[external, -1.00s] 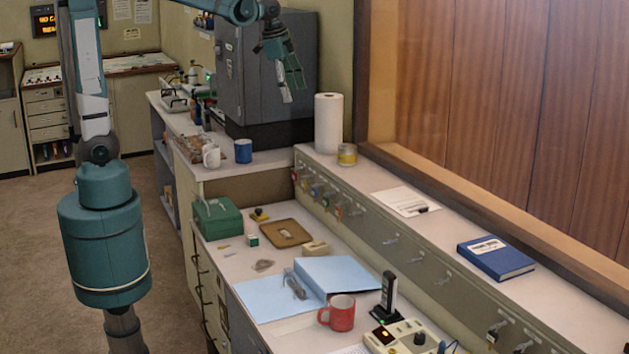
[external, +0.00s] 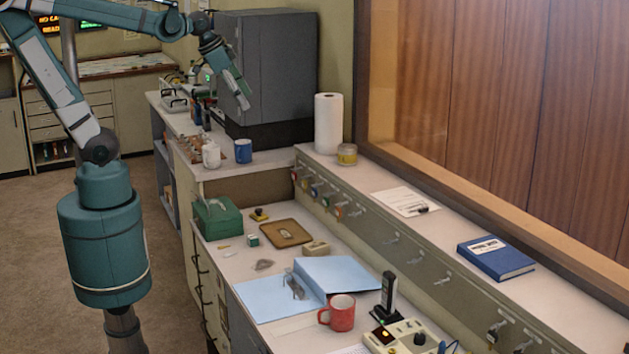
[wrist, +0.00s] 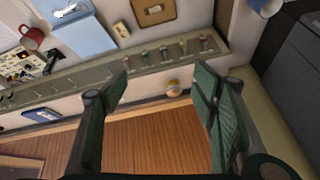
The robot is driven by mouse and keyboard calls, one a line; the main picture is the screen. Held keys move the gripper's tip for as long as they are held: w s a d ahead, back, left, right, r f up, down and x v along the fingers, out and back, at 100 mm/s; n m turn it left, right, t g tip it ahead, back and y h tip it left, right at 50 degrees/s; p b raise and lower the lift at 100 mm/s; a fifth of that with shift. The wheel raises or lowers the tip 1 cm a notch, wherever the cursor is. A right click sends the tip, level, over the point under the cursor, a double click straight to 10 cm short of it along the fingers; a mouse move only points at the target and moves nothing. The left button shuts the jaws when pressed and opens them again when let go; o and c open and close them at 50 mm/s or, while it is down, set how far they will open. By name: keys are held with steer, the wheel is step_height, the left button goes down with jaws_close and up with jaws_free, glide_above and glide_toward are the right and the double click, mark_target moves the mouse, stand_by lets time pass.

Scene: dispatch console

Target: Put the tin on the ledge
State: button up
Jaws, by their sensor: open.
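A small round tin with a yellow band (external: 347,155) stands upright on the raised ledge (external: 365,178), close to the paper roll. In the wrist view the tin (wrist: 173,88) also shows on the ledge (wrist: 140,92), beyond the gap between my fingers. My gripper (external: 243,100) is up in front of the grey cabinet, to the left of the tin and clear of it. The wrist view shows my gripper (wrist: 164,75) with its two green fingers spread wide and nothing between them.
A white paper roll (external: 328,124) stands beside the tin. The ledge also holds a paper sheet (external: 406,202) and a blue book (external: 495,257). The grey cabinet (external: 270,65) is close to my gripper. On the lower desk are a green box (external: 211,219), a brown tray (external: 278,234) and a red mug (external: 340,313).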

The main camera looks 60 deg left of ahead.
steer(key=s+f+n+t, duration=0.1)
steer(key=s+f+n, duration=0.2)
steer(key=s, duration=0.6)
steer(key=shift+f+t, duration=0.3)
steer(key=shift+f, duration=0.6)
